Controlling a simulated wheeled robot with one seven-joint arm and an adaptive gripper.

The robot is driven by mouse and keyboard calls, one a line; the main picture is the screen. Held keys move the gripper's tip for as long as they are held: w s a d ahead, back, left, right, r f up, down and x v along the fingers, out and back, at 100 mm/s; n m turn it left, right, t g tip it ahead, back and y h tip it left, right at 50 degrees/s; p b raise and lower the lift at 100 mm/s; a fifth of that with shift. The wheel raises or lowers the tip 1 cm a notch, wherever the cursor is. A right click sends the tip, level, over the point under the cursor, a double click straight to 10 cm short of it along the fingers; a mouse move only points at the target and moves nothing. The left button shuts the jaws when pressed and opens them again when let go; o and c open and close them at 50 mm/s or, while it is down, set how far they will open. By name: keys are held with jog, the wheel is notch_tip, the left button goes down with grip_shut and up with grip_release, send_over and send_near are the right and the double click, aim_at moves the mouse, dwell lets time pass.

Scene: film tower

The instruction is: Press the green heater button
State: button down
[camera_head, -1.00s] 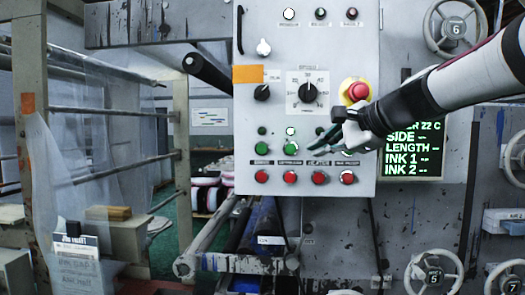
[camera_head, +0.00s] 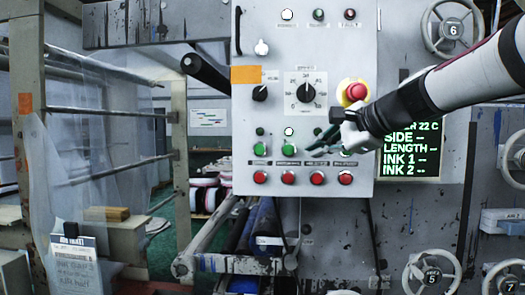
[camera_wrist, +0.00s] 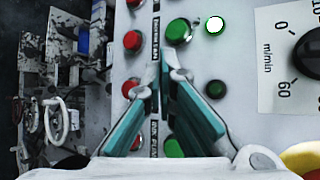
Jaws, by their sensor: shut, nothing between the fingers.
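The grey control panel (camera_head: 216,45) fills the middle of the head view. Its lower part has a row of green buttons above a row of red ones. Two green buttons show clearly in the head view, a left one (camera_head: 260,149) and a second one (camera_head: 288,149). My gripper (camera_head: 316,146) is shut and empty, in front of the third column. In the wrist view its fingertips (camera_wrist: 163,65) lie between one green button (camera_wrist: 178,31) and another (camera_wrist: 172,148), covering the place between them. I cannot read which label says heater, nor tell whether the fingertips touch the panel.
Red buttons (camera_wrist: 132,40) run close beside the green row. A red emergency knob (camera_head: 355,91) on a yellow collar is above my gripper. A lit white lamp (camera_wrist: 214,25) and a dial (camera_head: 305,92) are near. A screen (camera_head: 412,150) is at the right.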

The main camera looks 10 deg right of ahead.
jog(key=shift+w, duration=0.15)
jog(key=shift+w+d, duration=0.15)
jog(key=shift+w, duration=0.15)
jog(key=shift+w+d, duration=0.15)
jog(key=shift+w, duration=0.25)
dwell(0.9)
jog(key=shift+s, duration=0.15)
jog(key=shift+s+a, duration=0.3)
jog(key=shift+s, duration=0.4)
jog(key=shift+s, duration=0.1)
jog(key=s, duration=0.1)
jog(key=s+a+p, duration=0.1)
jog(key=s, duration=0.2)
jog(key=shift+s+a, duration=0.25)
jog(key=shift+s, duration=0.05)
dwell(0.9)
